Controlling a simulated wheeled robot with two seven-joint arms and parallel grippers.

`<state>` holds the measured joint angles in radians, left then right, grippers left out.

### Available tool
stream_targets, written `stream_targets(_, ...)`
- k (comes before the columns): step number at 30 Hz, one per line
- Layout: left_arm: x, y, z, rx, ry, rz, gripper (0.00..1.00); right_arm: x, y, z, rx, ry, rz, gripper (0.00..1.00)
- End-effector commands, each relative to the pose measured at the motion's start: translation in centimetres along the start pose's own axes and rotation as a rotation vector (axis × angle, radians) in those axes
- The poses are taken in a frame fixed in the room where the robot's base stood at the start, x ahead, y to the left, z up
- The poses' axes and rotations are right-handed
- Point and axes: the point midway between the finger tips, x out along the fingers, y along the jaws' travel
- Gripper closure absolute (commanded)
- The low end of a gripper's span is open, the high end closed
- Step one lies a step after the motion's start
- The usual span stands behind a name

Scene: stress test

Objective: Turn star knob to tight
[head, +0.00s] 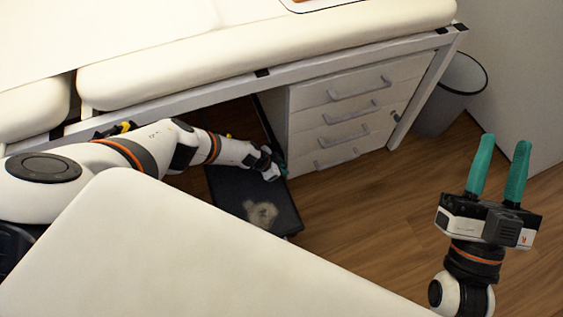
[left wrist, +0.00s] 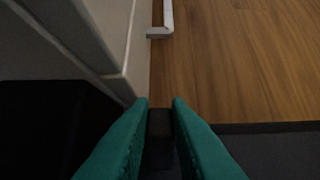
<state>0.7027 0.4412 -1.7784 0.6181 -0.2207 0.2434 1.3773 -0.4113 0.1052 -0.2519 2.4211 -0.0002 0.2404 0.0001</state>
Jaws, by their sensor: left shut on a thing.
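My left arm reaches under the padded table, and its gripper (head: 281,166) is beside the drawer cabinet, above a dark low platform (head: 228,190). In the left wrist view my left gripper (left wrist: 160,102) has its green fingers close together with a dark part (left wrist: 160,124) between them. The gripper is shut on this part. I cannot make out a star shape, and no star knob shows clearly in either view. My right gripper (head: 501,144) is open and empty, fingers up, at the right above the floor.
The white drawer cabinet (head: 310,95) with grey handles stands under the cream padded table (head: 270,40). A grey bin (head: 445,105) stands at the right by the wall. A cream surface (head: 170,250) fills the lower front. Wooden floor (head: 350,210) is clear between cabinet and right gripper.

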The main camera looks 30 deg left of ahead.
Motion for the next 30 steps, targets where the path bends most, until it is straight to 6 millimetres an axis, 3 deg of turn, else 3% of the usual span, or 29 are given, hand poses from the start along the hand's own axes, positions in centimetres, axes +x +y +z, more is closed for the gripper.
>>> stream_targets(1, 0.2, -0.7, -0.2, 0.001, 0.001, -0.015, 1.00, 0.0, 0.0, 0.0, 0.000, 0.000, 0.000, 0.64)
stream_targets(2, 0.2, -0.7, -0.1, 0.001, 0.001, -0.015, 0.80, 0.0, 0.0, 0.0, 0.000, 0.000, 0.000, 0.64)
stream_targets(3, 0.2, -0.7, -0.1, 0.001, 0.001, -0.014, 0.74, 0.0, 0.0, 0.0, 0.000, 0.000, 0.000, 0.64)
stream_targets(6, 0.1, -0.5, -0.1, 0.001, 0.000, -0.011, 0.62, 0.0, 0.0, 0.0, 0.000, 0.000, 0.000, 0.64)
stream_targets(20, -0.2, -0.1, 0.0, 0.000, -0.001, -0.002, 0.62, 0.1, 0.0, 0.0, 0.000, 0.005, 0.000, 0.64)
stream_targets(30, -2.2, -0.2, 0.1, -0.002, 0.000, -0.005, 0.62, -0.8, -0.8, -4.9, -0.014, 0.363, -0.017, 0.64)
